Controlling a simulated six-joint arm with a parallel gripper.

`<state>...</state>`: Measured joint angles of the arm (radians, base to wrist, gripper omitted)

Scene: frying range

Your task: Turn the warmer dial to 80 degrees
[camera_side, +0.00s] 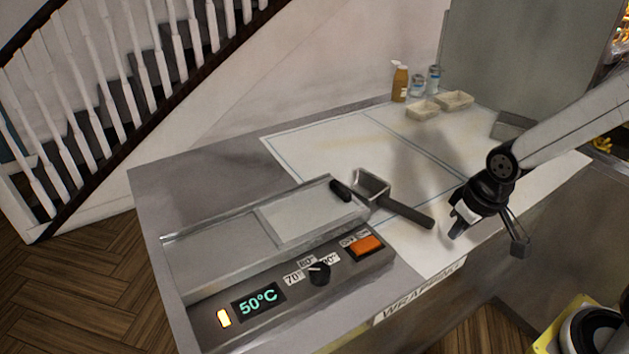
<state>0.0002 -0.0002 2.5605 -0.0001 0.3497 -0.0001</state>
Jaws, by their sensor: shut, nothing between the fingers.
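The warmer dial (319,275) is a small black knob on the dark front panel of the warmer (210,250). Labels for 70, 80 and apparently 90 degrees sit around its upper side. A pale mark shows near the knob's top, but I cannot tell exactly which label it points at. The green display (258,301) reads 50°C. My gripper (461,228) is shut and empty, to the right of the dial and well apart from it, above the front part of the counter.
An orange switch (366,245) is right of the dial, and a yellow light (224,317) glows at left. A scoop with a dark handle (405,211) lies between warmer and gripper. Bottles (400,83) and shallow trays (455,100) stand at the back. The white mat's middle is clear.

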